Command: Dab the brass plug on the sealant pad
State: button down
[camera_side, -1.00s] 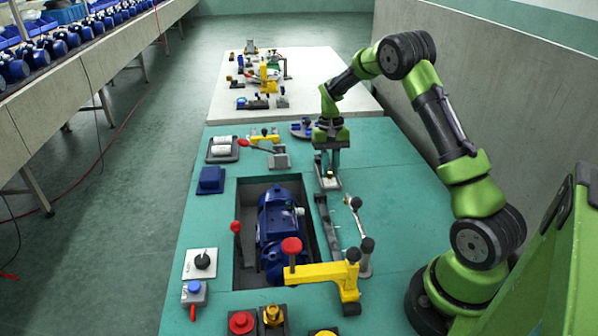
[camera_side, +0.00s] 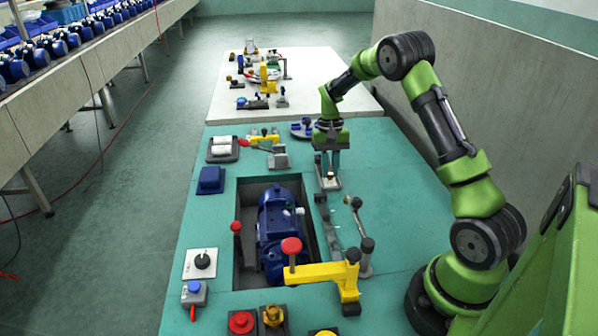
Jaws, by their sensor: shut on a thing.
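My gripper (camera_side: 330,174) points straight down over the sealant pad (camera_side: 328,185), a small pale pad on a grey base right of the motor pit. Its fingers are shut on the brass plug (camera_side: 331,176), which shows as a tiny brassy spot between the fingertips, right at the pad. The fingers hide most of the plug. I cannot tell whether the plug touches the pad or hangs just above it.
A blue motor (camera_side: 280,235) sits in the recessed pit left of the gripper. A yellow clamp with a red knob (camera_side: 325,273) stands in front. A grey lever (camera_side: 357,230) stands right of the pit. The teal table (camera_side: 400,210) is clear at right.

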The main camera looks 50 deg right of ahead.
jog(key=shift+f, duration=0.45)
dwell(1.0)
jog(key=shift+r, duration=0.15)
jog(key=shift+r, duration=3.45)
